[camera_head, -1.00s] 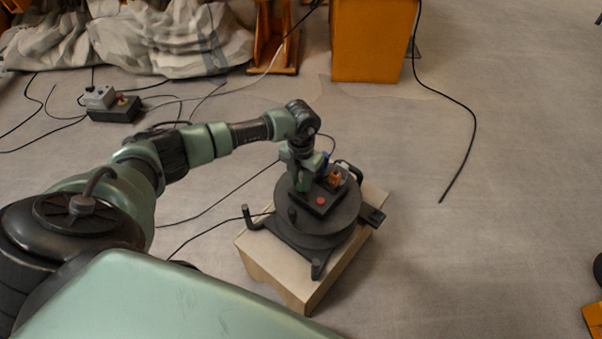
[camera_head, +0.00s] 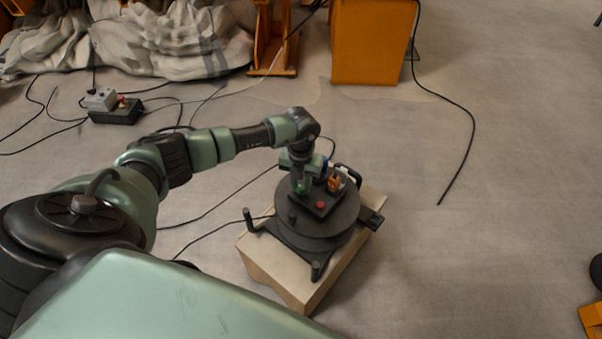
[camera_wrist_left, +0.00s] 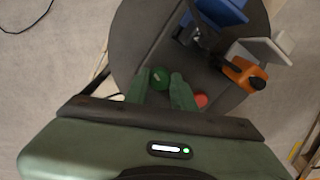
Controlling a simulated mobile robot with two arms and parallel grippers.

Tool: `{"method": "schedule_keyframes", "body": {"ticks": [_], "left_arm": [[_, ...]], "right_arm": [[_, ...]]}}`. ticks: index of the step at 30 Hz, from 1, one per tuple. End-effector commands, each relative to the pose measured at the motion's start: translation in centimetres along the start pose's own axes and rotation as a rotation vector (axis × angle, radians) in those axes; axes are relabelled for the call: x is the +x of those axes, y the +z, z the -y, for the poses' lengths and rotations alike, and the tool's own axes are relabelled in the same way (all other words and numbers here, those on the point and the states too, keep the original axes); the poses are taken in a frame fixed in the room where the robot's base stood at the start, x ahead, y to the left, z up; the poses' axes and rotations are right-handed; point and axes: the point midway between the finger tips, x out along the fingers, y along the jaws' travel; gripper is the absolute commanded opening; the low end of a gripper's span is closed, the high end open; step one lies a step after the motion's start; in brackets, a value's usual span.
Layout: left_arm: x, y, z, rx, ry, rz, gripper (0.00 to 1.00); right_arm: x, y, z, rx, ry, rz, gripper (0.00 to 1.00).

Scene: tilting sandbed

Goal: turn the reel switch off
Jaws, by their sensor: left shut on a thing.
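A black cable reel (camera_head: 322,236) stands on a wooden box, with a dark switch panel on its top. The panel carries a round red button (camera_head: 320,205), which also shows in the left wrist view (camera_wrist_left: 201,100). A small round green knob (camera_wrist_left: 160,76) sits between my left fingertips in the left wrist view; I take it for the reel switch. My left gripper (camera_head: 302,186) points down at the panel, its fingers (camera_wrist_left: 160,88) shut on the green knob. The knob's exact turn is too small to read. My right gripper is in neither view.
An orange plug (camera_head: 334,184) and a blue plug (camera_wrist_left: 222,10) sit close beside my left gripper on the reel. Black cables cross the floor to the left. A dark power box (camera_head: 116,112) and an orange cabinet (camera_head: 372,45) stand farther back. The floor at right is mostly clear.

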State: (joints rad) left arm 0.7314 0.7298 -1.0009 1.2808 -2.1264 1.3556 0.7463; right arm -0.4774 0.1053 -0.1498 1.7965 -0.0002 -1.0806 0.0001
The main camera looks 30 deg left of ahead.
Motion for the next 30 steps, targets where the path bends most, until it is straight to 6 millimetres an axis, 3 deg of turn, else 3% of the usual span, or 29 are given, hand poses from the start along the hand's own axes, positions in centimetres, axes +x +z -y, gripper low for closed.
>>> {"method": "schedule_keyframes", "body": {"ticks": [1, 2, 4, 16, 24, 30], "left_arm": [[-0.1, 0.1, 0.0, -0.002, -0.001, 0.002, 0.00], [-0.1, 0.1, 0.0, -0.002, -0.001, 0.002, 0.28], [-0.1, 0.1, 0.0, -0.002, -0.001, 0.002, 0.47], [-0.7, 0.1, 0.0, 0.000, -0.001, 0.001, 0.47], [-5.2, 0.1, 0.0, 0.001, -0.001, 0.003, 0.47], [-7.5, 0.1, 0.0, -0.001, -0.001, 0.003, 0.47]], "right_arm": [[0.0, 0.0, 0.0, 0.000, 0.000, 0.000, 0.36], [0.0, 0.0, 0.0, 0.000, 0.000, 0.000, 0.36], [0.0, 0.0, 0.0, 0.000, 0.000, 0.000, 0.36], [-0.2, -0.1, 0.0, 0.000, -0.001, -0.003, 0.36], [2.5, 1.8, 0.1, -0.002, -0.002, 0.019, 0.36], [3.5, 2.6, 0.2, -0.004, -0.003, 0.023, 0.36]]}}
